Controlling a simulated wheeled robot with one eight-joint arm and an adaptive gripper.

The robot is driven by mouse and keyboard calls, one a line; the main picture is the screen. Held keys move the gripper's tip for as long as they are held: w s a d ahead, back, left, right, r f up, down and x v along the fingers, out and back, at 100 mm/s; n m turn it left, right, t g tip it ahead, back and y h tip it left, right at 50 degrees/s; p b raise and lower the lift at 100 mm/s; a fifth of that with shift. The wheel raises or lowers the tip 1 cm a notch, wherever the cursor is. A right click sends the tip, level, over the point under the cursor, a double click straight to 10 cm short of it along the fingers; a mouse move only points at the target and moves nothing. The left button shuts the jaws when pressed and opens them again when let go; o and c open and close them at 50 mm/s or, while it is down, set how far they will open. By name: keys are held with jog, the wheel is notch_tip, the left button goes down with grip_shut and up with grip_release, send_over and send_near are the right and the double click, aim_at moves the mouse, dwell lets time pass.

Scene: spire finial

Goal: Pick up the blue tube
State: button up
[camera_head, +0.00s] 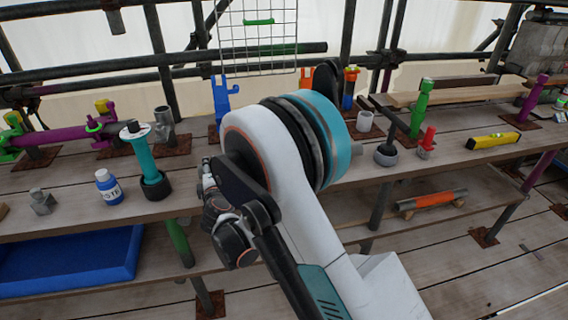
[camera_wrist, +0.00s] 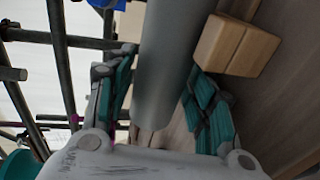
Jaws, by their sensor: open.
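In the wrist view, a smooth grey, faintly bluish tube (camera_wrist: 165,70) runs from the top edge down between the fingers of my gripper (camera_wrist: 158,62). The gripper is open, with one teal-padded finger on each side of the tube. A gap shows on the right; on the left I cannot tell whether the finger touches. In the head view my arm covers the middle of the bench, and I cannot make out the gripper or this tube there.
A wooden block (camera_wrist: 235,45) is right of the tube. In the head view, a teal tube (camera_head: 146,160) stands in a black base near a blue bottle (camera_head: 109,188). A grey tube with an orange sleeve (camera_head: 434,200) lies on the lower shelf. A blue tray (camera_head: 70,262) is lower left.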

jog(key=shift+r, duration=0.1)
grip_shut()
